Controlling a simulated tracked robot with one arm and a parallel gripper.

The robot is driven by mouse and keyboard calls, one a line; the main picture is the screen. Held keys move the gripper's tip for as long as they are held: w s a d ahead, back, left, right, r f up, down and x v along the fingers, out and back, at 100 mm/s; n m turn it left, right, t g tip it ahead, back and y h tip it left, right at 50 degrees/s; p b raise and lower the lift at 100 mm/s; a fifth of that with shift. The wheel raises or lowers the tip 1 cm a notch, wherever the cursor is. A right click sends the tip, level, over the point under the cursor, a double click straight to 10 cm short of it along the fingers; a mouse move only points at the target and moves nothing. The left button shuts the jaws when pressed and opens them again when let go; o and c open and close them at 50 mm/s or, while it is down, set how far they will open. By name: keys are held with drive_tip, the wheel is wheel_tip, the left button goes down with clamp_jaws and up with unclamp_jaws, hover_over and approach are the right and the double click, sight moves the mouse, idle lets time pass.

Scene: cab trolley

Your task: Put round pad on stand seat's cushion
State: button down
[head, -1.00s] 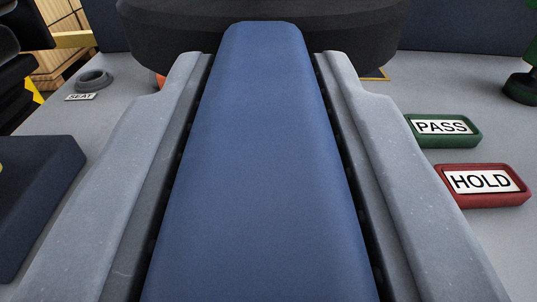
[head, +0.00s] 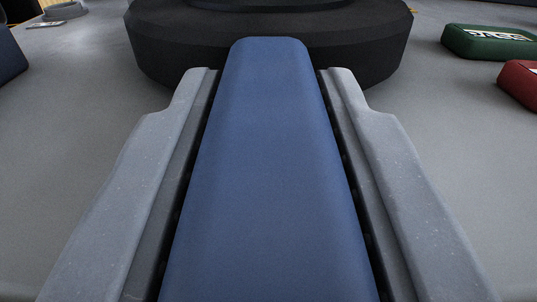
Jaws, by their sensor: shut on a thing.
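A thick black disc (head: 170,45), which looks like the round pad, is at the tips of my gripper (head: 269,75). It has a smaller raised tier on top, and its far part is cut off by the top edge. The grey jaws are shut on it; a blue bar between them hides the contact. A grey ring-shaped seat (head: 65,9) stands at the top left, partly cut off, with a label in front. It looks like the stand seat and is well apart from the disc. Its cushion cannot be made out.
A green tray (head: 470,45) marked PASS is at the upper right, with a red tray (head: 520,88) in front, cut off by the edge. A dark blue block (head: 8,55) is at the left edge. The grey surface (head: 70,160) is bare on both sides of my gripper.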

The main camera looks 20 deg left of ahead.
drive_tip(key=c, duration=1.2)
unclamp_jaws()
drive_tip(key=shift+f, duration=0.1)
drive_tip(key=shift+o, duration=0.2)
drive_tip(key=shift+f+b, duration=0.15)
drive_tip(key=shift+b, duration=0.2)
drive_tip(key=p+v, duration=0.2)
drive_tip(key=v, duration=1.1)
drive_tip(key=shift+s+p, duration=0.4)
drive_tip(key=shift+s, duration=0.05)
